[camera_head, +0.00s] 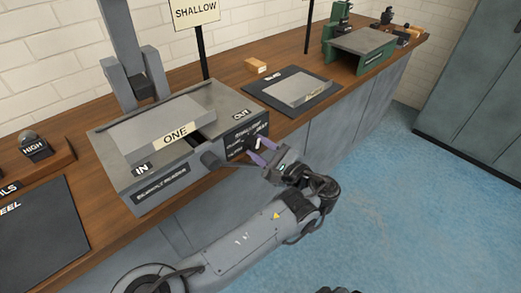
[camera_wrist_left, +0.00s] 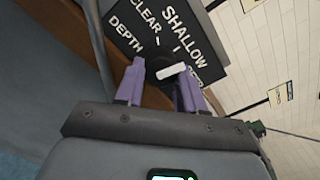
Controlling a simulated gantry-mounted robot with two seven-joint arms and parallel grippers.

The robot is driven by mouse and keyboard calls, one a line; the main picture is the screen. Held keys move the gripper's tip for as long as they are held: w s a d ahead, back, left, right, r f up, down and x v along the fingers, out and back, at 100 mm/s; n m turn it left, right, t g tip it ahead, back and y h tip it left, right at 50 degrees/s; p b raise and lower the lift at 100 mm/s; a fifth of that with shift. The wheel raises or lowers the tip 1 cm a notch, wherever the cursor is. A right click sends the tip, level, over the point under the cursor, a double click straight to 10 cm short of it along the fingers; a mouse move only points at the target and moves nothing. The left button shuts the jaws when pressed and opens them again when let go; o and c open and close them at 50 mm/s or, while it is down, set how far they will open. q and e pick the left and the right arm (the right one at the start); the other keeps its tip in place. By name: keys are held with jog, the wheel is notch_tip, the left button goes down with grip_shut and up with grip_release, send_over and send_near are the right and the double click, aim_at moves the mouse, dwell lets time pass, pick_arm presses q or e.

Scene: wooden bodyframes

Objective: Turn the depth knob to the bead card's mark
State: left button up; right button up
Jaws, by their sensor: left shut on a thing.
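The depth knob (camera_wrist_left: 171,71) is dark with a white pointer bar, on a black dial panel (camera_wrist_left: 186,46) lettered DEPTH, CLEAR and SHALLOW. Another label at the panel's lower edge is partly hidden by a finger. The pointer's exact mark is unclear. The panel (camera_head: 240,143) is on the front of the grey machine (camera_head: 125,178) on the bench. My left gripper (camera_head: 261,151) has its purple fingers around the knob; they also show in the left wrist view (camera_wrist_left: 162,74). A card reading SHALLOW (camera_head: 195,12) stands on a post behind the machine. My right gripper does not show.
A plate labelled ONE (camera_head: 176,136) lies on the machine top. A dark mat (camera_head: 322,94) with a grey plate (camera_head: 298,88) lies to its right. A green machine (camera_head: 361,51) stands farther along the wooden bench. The blue floor in front is clear.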

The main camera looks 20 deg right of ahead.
pick_arm(q)
jog(key=shift+n, duration=1.1)
jog(key=o, duration=1)
jog(key=shift+w, duration=0.1)
jog(key=shift+o, duration=0.2)
